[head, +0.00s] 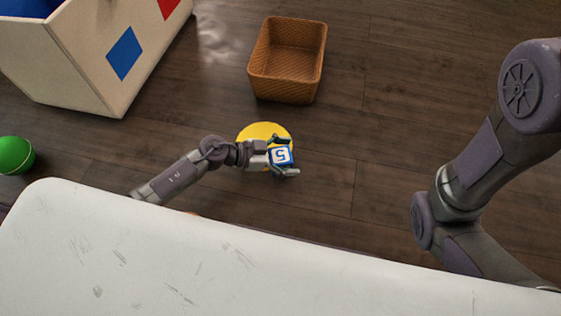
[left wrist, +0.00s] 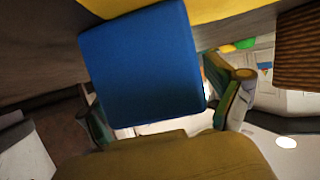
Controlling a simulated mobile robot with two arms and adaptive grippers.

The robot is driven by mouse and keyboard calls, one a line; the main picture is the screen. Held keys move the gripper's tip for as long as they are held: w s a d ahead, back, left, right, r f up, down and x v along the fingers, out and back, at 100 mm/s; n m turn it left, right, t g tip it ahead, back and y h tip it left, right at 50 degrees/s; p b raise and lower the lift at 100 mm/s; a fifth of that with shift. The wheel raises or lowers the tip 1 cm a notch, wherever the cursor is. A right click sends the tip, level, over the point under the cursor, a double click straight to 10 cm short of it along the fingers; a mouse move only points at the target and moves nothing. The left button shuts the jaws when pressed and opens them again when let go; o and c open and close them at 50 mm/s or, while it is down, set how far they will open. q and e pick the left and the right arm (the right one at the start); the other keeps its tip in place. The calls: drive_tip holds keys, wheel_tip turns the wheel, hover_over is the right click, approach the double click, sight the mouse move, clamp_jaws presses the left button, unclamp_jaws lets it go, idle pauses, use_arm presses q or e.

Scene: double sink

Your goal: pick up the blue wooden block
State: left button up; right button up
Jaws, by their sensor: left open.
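The blue wooden block (head: 281,156) has a white face with a blue 5 in the head view. It is at the right edge of a round yellow surface (head: 262,131). My left gripper (head: 284,157) is open, with one finger on either side of the block. In the left wrist view the block (left wrist: 143,65) fills the middle, showing a plain blue face between the fingers (left wrist: 165,115). Contact between fingers and block cannot be told. My right arm shows at the right of the head view, but its gripper is out of view.
A brown wicker basket (head: 287,61) stands on the wooden floor beyond the block. A cream box with coloured squares (head: 88,62) is at the upper left. A green ball (head: 15,155) lies at the left edge. Floor right of the block is clear.

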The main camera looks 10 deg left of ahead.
use_arm(q)
drive_tip(key=c, duration=1.1)
drive_tip(key=shift+r, duration=0.1)
